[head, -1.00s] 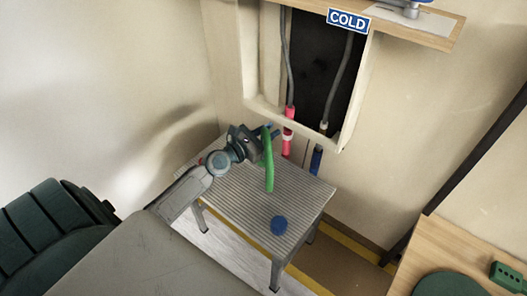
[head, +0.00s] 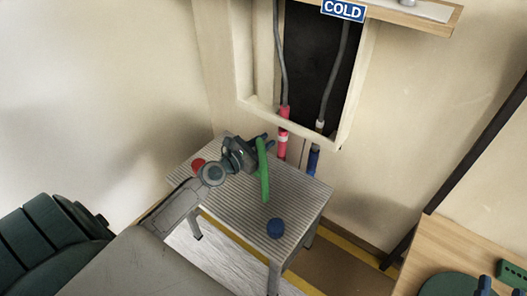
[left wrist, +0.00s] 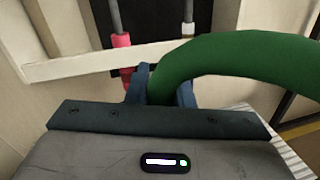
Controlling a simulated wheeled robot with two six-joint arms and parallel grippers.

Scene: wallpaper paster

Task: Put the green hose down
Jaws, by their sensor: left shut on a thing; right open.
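The green hose (head: 264,175) is a short, slightly curved piece. My left gripper (head: 266,143) is shut on it near its upper end, over the back part of the grey ribbed stool (head: 235,208). The hose hangs down from the jaws toward the stool top; I cannot tell whether its lower end touches. In the left wrist view the hose (left wrist: 235,55) passes between the blue fingers (left wrist: 160,88) and bends off to the right. The blue fingertips of my right gripper (head: 500,285) show at the bottom right corner, apart and empty.
A blue round piece (head: 275,228) lies at the stool's front and a red one (head: 198,165) at its left. Behind, red (head: 283,140) and blue (head: 313,160) hose ends hang by the wall opening. A wooden table (head: 435,243) with a dark green disc (head: 445,287) stands right.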

